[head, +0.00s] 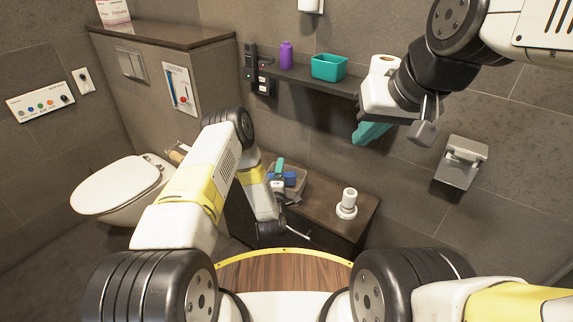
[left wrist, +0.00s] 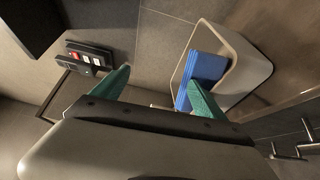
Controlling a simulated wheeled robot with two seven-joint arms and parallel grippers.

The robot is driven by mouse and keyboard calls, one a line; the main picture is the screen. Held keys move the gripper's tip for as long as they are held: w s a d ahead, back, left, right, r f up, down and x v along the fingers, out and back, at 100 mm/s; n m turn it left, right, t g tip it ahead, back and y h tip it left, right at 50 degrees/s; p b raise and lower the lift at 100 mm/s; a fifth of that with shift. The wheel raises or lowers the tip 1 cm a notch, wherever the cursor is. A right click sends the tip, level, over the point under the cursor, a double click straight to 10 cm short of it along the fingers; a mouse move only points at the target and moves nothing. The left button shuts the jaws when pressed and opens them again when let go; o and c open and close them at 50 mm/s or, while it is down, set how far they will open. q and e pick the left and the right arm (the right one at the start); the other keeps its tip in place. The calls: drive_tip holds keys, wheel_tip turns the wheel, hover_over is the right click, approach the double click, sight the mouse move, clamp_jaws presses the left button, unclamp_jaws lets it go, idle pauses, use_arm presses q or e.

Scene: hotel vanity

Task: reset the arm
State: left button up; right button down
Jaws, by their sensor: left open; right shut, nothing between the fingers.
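My left arm bends down over the dark counter in the head view.
A white stand (head: 347,204) is on the counter (head: 325,205). A toilet (head: 118,187) is at left, a paper holder (head: 461,162) at right.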

use_arm(q)
drive_tip(key=shift+s, duration=0.45)
drive_tip(key=w+a+r+m+g+h, duration=0.1)
drive_tip(key=w+r+m+g, duration=0.15)
drive_tip(key=r, duration=0.65)
drive_tip(key=w+a+r+m+g, duration=0.1)
drive_tip(key=w+r+m, duration=0.25)
drive_tip(key=r, duration=0.55)
drive_tip(key=s+a+r+m+g, duration=0.25)
drive_tip(key=s+r+m, duration=0.2)
drive_tip(key=r, duration=0.85)
drive_tip(key=s+a+r+m+g, duration=0.2)
drive_tip(key=s+a+r, duration=0.2)
drive_tip(key=s+r, duration=0.45)
drive_tip(key=s+a+r+m+g, duration=0.1)
drive_tip(key=s+a+m+g, duration=0.1)
drive_tip(key=s, duration=1.3)
drive_tip(key=s+a+r+m+g, duration=0.1)
drive_tip(key=s+a+m, duration=0.1)
drive_tip(key=s, duration=1.3)
drive_tip(key=shift+a+r+m+g+y, duration=0.15)
drive_tip(key=shift+a+m+g+y, duration=0.2)
drive_tip(key=shift+m, duration=0.4)
drive_tip(key=shift+w, duration=0.1)
